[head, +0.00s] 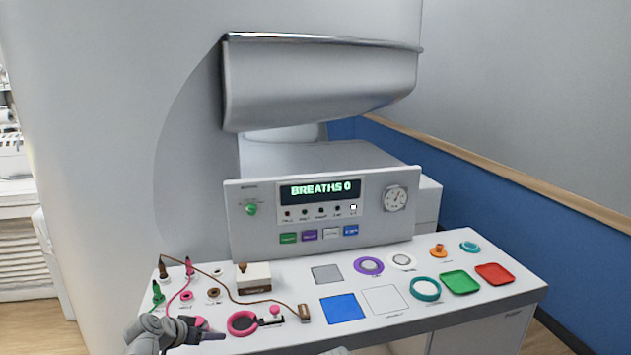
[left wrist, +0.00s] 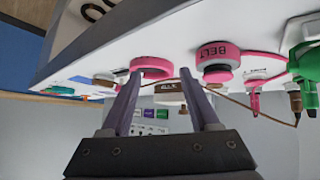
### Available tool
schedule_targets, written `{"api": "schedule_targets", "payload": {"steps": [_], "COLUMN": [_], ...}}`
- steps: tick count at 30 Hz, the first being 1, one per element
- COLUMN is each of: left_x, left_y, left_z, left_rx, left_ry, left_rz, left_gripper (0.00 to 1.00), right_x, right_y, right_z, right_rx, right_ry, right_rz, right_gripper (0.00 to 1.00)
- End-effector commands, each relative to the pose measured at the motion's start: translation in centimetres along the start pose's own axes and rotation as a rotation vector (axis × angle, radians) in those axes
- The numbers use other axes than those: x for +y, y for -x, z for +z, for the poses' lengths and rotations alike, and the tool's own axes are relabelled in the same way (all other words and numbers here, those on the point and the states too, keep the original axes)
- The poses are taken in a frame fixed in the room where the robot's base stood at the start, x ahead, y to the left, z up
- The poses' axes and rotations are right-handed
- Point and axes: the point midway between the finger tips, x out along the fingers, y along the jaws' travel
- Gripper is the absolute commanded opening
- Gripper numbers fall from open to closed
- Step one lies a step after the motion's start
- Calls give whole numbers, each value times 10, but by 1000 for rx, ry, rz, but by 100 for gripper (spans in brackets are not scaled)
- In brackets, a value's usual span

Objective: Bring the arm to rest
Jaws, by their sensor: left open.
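My left arm comes in at the bottom left of the head view, with its left gripper (head: 212,330) low by the near left edge of the white console top (head: 255,338). In the left wrist view the gripper (left wrist: 161,76) has its two fingers spread, with nothing between them. A pink ring (head: 241,323) lies just right of the gripper in the head view. In the left wrist view the pink ring (left wrist: 153,66) shows close by the left fingertip; I cannot tell whether they touch.
A panel (head: 320,212) reading "BREATHS 0" stands at the back. A pink piece labelled BELT (left wrist: 218,52), a green plug (head: 158,294), a brown cable (head: 215,281) and a white-brown block (head: 253,279) are near the gripper. Coloured trays and rings fill the right side.

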Motion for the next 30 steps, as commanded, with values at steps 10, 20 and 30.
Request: {"api": "schedule_targets", "payload": {"steps": [10, 20, 30], "left_x": [184, 264, 274], "left_y": [-12, 30, 43], "left_z": [72, 134, 145], "left_rx": [-486, -805, -853], "left_ry": [-38, -77, -80], "left_rz": [72, -139, -222], "left_gripper": [62, 62, 62], "right_x": [2, 3, 3], "right_y": [17, 27, 29], "right_z": [1, 2, 2], "right_rx": [0, 0, 0], "right_ry": [0, 0, 0], "right_rz": [0, 0, 0], "right_gripper": [50, 50, 50]}}
